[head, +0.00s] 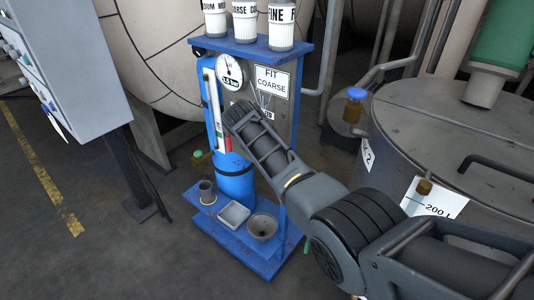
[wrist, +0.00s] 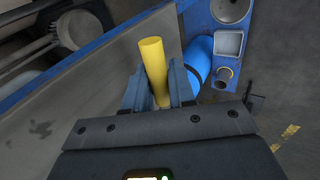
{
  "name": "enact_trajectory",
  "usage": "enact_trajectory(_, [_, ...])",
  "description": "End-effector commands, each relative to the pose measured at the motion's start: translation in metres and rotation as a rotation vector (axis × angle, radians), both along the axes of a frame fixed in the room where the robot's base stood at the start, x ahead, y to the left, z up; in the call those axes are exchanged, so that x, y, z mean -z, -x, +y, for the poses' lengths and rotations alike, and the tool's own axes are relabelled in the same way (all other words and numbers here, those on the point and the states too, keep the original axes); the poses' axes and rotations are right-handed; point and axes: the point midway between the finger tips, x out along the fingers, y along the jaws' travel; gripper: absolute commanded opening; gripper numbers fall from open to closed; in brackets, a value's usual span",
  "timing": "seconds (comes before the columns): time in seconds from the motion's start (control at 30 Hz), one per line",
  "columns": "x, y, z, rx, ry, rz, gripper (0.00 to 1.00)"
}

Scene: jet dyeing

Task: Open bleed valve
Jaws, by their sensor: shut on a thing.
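A yellow bar (wrist: 152,58), round like a lever handle, stands between the fingers of my gripper (wrist: 157,85) in the wrist view. The jaws are shut on it, one finger on each side. Its far end sticks out past the fingertips. Its lower end and whatever it joins are hidden by the gripper. In the head view my arm's end is in front of the blue stand (head: 305,150), below the pressure gauge (head: 230,72). My fingers and the yellow bar are hidden there behind the arm. I cannot see the valve body.
A blue cylinder (head: 236,178) stands on the stand. The low shelf holds a cup (head: 207,192), a white tray (head: 233,214) and a bowl (head: 263,226). Labelled canisters (head: 245,22) sit on top. A large grey tank (head: 450,130) is close at right; a control cabinet (head: 70,70) is at left.

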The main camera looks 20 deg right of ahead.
Motion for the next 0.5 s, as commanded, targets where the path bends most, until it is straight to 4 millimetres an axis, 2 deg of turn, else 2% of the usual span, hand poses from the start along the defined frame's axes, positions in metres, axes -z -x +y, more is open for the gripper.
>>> enact_trajectory(0.5, [-0.0064, 0.0, 0.0013, -0.002, 0.058, 0.076, 0.0])
